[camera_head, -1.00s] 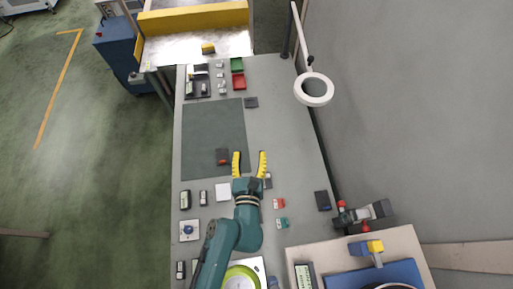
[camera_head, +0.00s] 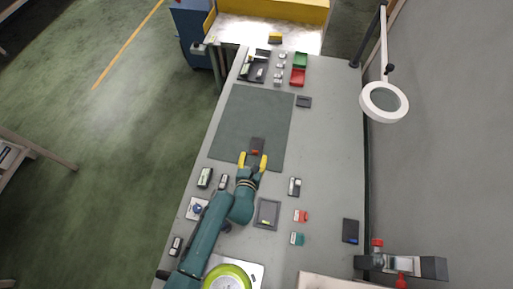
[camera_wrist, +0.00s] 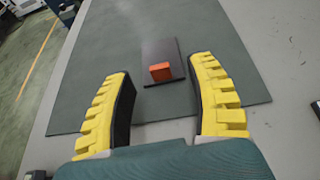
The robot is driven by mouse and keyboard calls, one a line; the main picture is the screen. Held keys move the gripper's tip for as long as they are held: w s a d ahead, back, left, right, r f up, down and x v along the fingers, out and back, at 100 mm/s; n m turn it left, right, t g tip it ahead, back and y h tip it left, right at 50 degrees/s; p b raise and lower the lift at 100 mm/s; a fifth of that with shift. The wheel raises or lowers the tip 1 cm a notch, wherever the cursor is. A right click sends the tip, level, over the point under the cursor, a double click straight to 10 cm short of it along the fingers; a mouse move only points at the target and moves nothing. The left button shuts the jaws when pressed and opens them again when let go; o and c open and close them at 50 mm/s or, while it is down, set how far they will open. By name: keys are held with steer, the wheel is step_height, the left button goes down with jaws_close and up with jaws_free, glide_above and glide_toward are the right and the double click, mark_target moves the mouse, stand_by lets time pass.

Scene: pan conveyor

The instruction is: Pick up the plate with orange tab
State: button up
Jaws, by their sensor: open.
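The plate (camera_head: 258,144) is a small dark rectangle with an orange tab (camera_head: 255,152) at its near end. It lies on the grey-green mat (camera_head: 253,105). In the wrist view the plate (camera_wrist: 161,50) and its orange tab (camera_wrist: 160,72) lie ahead of my gripper (camera_wrist: 160,75), with the tab between the lines of the two yellow fingers. My gripper (camera_head: 253,160) also shows in the head view at the mat's near edge, right by the tab end. It is open and empty. Whether the fingertips reach beside the tab in height I cannot tell.
A grey tray (camera_head: 257,222), a red block (camera_head: 301,216) and a teal block (camera_head: 297,239) stand on the near right. Green (camera_head: 300,60) and red (camera_head: 298,77) bins stand at the back. A ring lamp (camera_head: 384,101) overhangs the right side. The mat beyond the plate is clear.

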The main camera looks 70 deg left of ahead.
mark_target(255, 152)
steer(key=x, duration=0.2)
steer(key=b+x, duration=0.1)
steer(key=x, duration=0.1)
steer(key=shift+a+f, duration=0.2)
steer(key=shift+f, duration=0.25)
steer(key=shift+s, duration=0.1)
steer(key=shift+d, duration=0.1)
jaws_close()
